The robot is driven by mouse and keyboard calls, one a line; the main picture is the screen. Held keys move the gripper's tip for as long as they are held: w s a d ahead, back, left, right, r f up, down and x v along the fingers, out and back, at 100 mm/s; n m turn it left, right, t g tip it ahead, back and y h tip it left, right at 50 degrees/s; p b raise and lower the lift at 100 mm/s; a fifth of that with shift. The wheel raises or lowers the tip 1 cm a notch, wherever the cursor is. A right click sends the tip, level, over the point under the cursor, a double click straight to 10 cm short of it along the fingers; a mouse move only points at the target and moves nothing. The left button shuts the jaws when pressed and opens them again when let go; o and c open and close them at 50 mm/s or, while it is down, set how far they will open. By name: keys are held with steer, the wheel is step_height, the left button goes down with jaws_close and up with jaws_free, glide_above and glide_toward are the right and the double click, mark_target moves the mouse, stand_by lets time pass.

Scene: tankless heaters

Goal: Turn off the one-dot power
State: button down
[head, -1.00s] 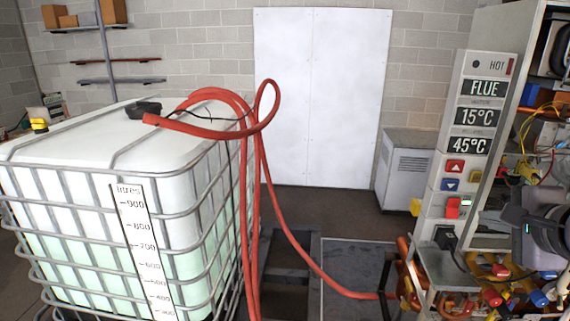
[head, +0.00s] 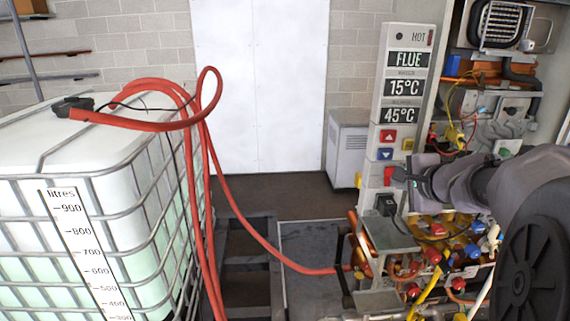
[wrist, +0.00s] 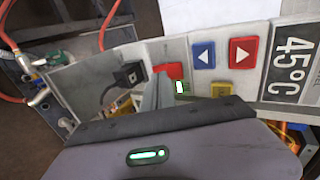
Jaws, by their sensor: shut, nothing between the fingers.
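The tall white control panel (head: 401,85) stands right of centre in the head view. Low on it is a red power switch (head: 390,173); it also shows in the wrist view (wrist: 174,69). A small lit green lamp (wrist: 179,87) sits beside the switch in the wrist view. My gripper (wrist: 156,80) is shut and empty. Its narrow grey fingers overlap the switch's edge in the wrist view; I cannot tell if they touch it. In the head view my gripper (head: 409,180) is just right of the switch. I cannot make out a dot mark.
Above the switch are a red up button (head: 388,136), a blue down button (head: 385,154) and a yellow button (head: 408,144). A black plug (wrist: 132,73) with a cable sits beside the switch. Pipes and valves (head: 432,255) crowd below. A caged tank (head: 130,215) stands left.

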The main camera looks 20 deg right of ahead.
mark_target(390, 204)
steer(key=shift+x, duration=0.9)
steer(key=f+b, duration=0.1)
steer(key=b, duration=0.4)
steer(key=shift+w+f+t+b, duration=0.1)
steer(key=shift+f+t+b, duration=0.2)
steer(key=shift+t, duration=0.1)
steer(key=f+t+b, duration=0.1)
steer(key=b, duration=0.5)
steer(key=shift+r+p, duration=1.15)
steer(key=shift+r, duration=0.95)
